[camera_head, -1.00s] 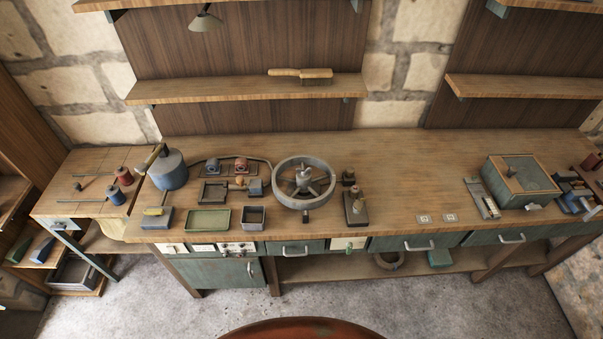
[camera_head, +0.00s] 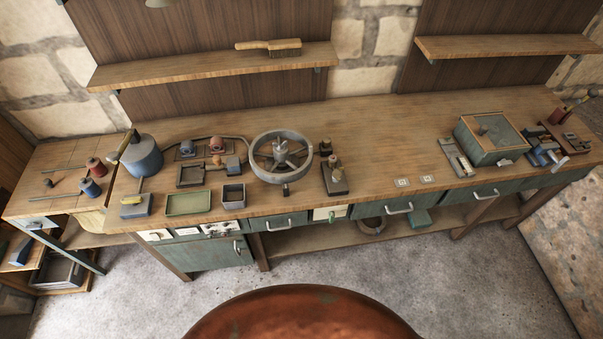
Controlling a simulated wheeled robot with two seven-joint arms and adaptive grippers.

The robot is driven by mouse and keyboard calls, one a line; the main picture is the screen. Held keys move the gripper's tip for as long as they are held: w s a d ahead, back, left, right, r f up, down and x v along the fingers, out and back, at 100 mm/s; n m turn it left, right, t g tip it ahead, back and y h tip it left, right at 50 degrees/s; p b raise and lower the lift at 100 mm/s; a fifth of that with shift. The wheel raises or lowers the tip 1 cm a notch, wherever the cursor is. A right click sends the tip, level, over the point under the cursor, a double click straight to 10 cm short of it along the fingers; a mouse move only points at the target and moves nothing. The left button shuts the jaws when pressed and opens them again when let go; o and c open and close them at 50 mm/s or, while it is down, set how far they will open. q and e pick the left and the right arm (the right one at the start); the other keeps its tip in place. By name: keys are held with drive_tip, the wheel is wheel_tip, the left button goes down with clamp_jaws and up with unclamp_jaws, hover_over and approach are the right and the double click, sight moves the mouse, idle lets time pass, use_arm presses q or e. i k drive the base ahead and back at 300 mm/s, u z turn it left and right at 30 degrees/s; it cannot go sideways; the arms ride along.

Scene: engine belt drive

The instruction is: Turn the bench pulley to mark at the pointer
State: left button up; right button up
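The bench pulley (camera_head: 256,145) is a grey spoked wheel with a raised hub, lying flat on the workbench left of the middle. A small dark block (camera_head: 286,189) sits at its front rim; I cannot tell whether it is the pointer. The mark on the pulley is too small to make out. Neither of my grippers is in view.
A dark stand with small posts (camera_head: 334,178) is close on the pulley's right. A green tray (camera_head: 188,204) and grey box (camera_head: 233,195) are to its left. A green-grey box (camera_head: 490,140) stands far right.

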sight(280, 157)
drive_tip(key=z, duration=0.95)
drive_tip(key=k, duration=0.85)
drive_tip(key=u, duration=1.15)
drive_tip(key=i, duration=0.5)
